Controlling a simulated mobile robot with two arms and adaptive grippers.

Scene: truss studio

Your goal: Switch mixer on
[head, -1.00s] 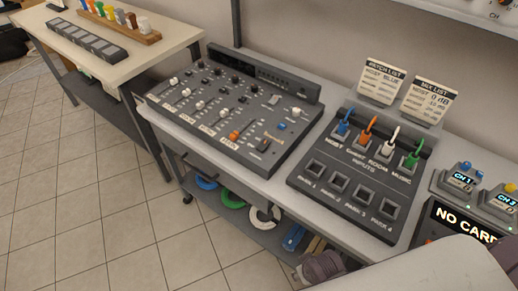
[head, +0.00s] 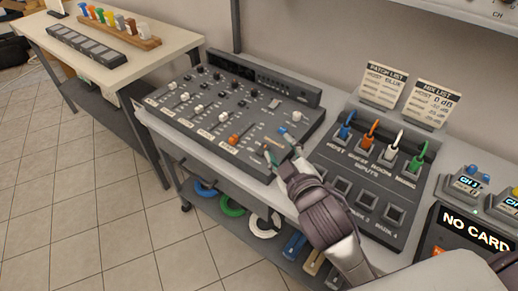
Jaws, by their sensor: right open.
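The mixer (head: 225,108) is a dark grey console on the bench, with rows of knobs, white faders and one orange fader. Near its right end are a blue button (head: 283,130), a white knob (head: 297,117) and a pale square part (head: 274,103). The display strip along its back is dark. My right gripper (head: 279,150) is open at the mixer's front right corner, its fingertips over or close to the panel. I cannot tell whether they touch it. The gripper hides the black rocker area of the panel. My left gripper is not in view.
Right of the mixer stands a patch panel (head: 383,210) with coloured plugs and two cards behind it. Further right is a box reading NO CARD (head: 476,232). A side table (head: 130,75) stands left; floor is clear.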

